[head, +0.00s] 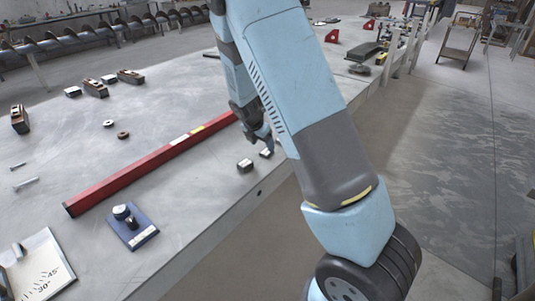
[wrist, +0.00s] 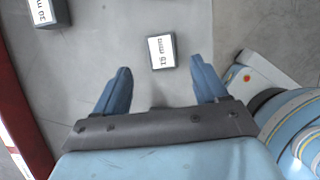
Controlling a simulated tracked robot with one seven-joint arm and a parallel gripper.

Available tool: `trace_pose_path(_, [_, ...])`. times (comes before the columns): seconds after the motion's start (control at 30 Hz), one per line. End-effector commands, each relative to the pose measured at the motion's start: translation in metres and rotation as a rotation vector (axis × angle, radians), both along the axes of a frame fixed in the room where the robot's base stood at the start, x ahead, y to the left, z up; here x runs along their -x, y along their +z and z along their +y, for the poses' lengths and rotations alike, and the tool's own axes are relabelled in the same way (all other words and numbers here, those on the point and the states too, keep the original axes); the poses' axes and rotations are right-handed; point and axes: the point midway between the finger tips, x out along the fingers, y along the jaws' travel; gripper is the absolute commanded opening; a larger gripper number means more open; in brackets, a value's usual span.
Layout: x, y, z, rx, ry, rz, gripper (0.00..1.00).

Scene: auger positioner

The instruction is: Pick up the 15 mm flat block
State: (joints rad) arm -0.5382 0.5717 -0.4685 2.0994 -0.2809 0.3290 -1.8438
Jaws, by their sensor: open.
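The 15 mm flat block (wrist: 162,52) lies on the table in the wrist view, a small dark block with a white label on top reading 15 mm upside down. My gripper (wrist: 160,78) is open and empty, its two blue fingers apart below the block in the picture, not around it. In the head view my gripper (head: 262,143) hangs low over the table near its front edge. Two small dark, light-topped blocks lie by it there, one nearer the camera (head: 245,166) and one under the fingers (head: 266,153); their labels are unreadable in that view.
Another block (wrist: 43,13), its label starting 30, lies upper left in the wrist view. A long red level (head: 150,171) lies behind the blocks.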

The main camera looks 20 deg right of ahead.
Motion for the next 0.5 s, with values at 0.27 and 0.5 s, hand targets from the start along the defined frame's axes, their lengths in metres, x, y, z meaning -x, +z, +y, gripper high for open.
trace_pose_path(0.27, [-0.007,-0.031,-0.012,0.001,-0.003,0.001,0.72])
trace_pose_path(0.5, [-0.011,-0.043,-0.015,0.000,-0.001,-0.002,0.72])
